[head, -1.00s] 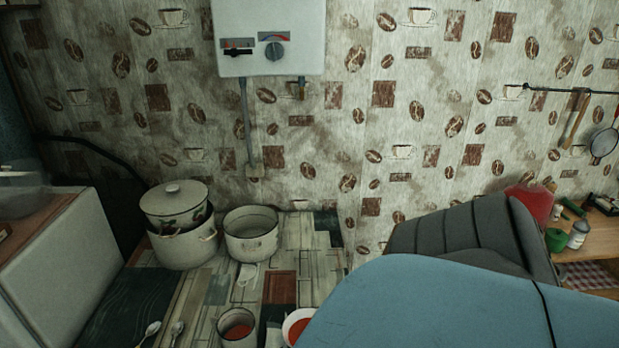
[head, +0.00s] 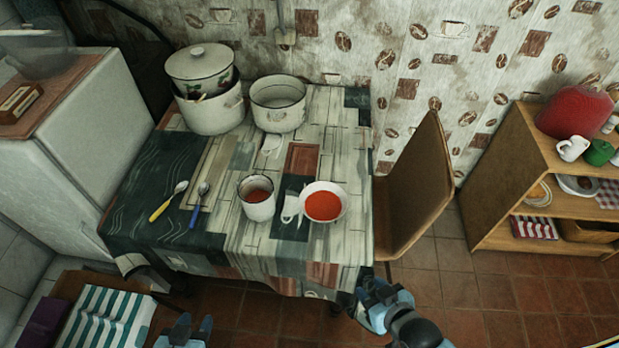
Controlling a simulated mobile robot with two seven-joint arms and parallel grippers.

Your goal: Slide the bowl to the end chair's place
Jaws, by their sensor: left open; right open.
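A white bowl (head: 342,214) of red soup stands on the cloth-covered table (head: 255,236), near its front right part. A wooden chair (head: 425,180) stands at the table's right end, its backrest upright close to the edge. The bowl is inward from that end, apart from the edge. My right gripper (head: 368,292) is open and empty, by the table's front right corner, nearer to me than the bowl. My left gripper (head: 184,328) is open at the bottom of the view, in front of the table, partly cut off by the frame edge.
A mug (head: 258,206) with red contents and a small white item (head: 291,208) sit just left of the bowl. Two spoons (head: 168,202) lie further left. Pots (head: 278,118) stand at the back. The tabletop right of the bowl looks clear. A shelf (head: 480,225) stands at right.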

